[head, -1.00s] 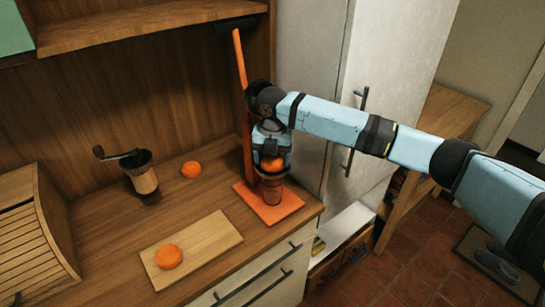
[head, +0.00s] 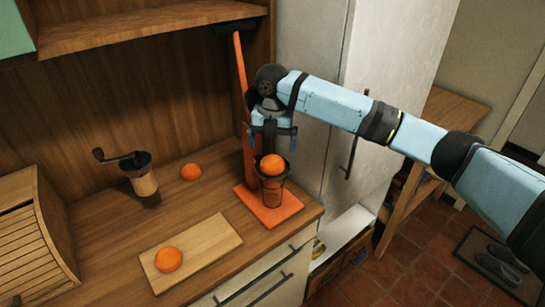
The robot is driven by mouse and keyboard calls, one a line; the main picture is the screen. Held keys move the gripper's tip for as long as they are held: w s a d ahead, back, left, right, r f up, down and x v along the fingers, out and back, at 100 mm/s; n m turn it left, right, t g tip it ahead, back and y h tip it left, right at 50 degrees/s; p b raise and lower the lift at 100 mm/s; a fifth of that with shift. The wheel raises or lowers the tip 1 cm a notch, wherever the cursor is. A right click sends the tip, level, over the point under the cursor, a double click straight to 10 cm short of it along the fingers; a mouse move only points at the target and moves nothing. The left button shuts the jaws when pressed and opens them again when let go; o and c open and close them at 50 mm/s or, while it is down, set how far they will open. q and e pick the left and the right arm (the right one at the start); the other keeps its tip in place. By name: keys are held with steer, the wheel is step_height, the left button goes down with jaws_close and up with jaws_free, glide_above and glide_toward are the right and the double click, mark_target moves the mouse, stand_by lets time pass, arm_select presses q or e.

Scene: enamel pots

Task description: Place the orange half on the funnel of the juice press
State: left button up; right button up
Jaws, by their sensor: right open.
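The orange juice press (head: 246,135) stands near the right edge of the wooden counter, with its flat orange base (head: 284,213) and a tall upright. An orange half (head: 272,164) sits in the dark funnel (head: 272,177) of the press, its rounded side up. A glass (head: 271,195) stands below the funnel on the base. My right gripper (head: 274,146) is open just above the orange half, with its fingers pointing down and apart from it. My left gripper is not in view.
A cutting board (head: 215,240) holds another orange piece (head: 168,259). One more orange (head: 191,172) lies near the back wall. A hand grinder (head: 143,181) and a roll-top bread box (head: 30,245) stand at the left. A grey fridge (head: 325,75) is right of the counter.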

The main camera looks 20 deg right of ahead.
mark_target(272, 157)
step_height(272, 157, up, 6)
stand_by(0.5)
